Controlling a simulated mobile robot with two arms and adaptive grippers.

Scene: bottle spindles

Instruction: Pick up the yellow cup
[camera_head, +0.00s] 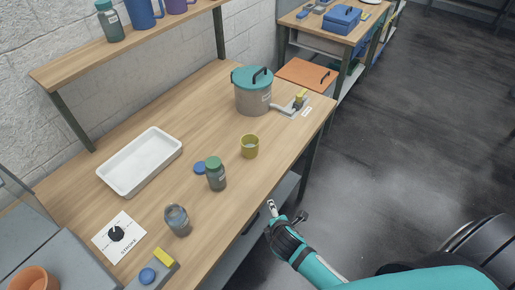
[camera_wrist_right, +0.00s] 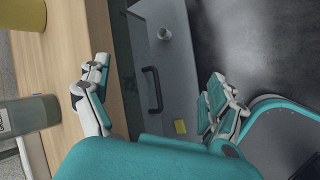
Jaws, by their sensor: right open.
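The yellow cup (camera_head: 250,146) stands upright on the wooden table near its front edge, right of a green-lidded bottle (camera_head: 216,174). It also shows, cut off, in the top left corner of the right wrist view (camera_wrist_right: 22,14). My right gripper (camera_head: 287,211) is just off the table's front edge, nearer to me than the cup and apart from it. In the right wrist view its two fingers (camera_wrist_right: 155,85) are spread wide with nothing between them. My left gripper is not in view.
A teal-lidded pot (camera_head: 253,97) stands behind the cup. A blue cap (camera_head: 200,168) and a clear jar (camera_head: 177,220) are to the left, with a white tray (camera_head: 140,162) beyond. In the wrist view, a grey surface with a black handle (camera_wrist_right: 153,90) lies below.

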